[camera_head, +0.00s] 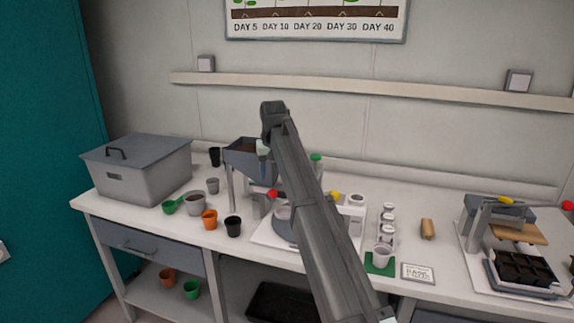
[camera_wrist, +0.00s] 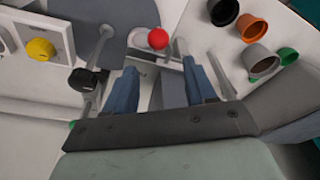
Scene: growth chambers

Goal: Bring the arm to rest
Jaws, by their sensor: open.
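My gripper (camera_wrist: 161,88) shows in the wrist view with its two blue fingers apart and nothing seen between them. In the head view my dark arm reaches up across the middle of the bench, and my gripper (camera_head: 263,165) hangs small near the arm's far end, in front of the grey hopper (camera_head: 240,157). A red knob (camera_wrist: 158,38) shows just beyond the fingertips in the wrist view; I cannot tell how far apart they are in depth. My arm hides part of the machine behind it.
A grey lidded bin (camera_head: 145,178) stands at the left of the bench (camera_head: 450,190). An orange pot (camera_head: 209,220) and a black pot (camera_head: 233,227) stand near the front edge. A green mat (camera_head: 380,268) bears a white cup. A press with a black seed tray (camera_head: 524,268) is at right.

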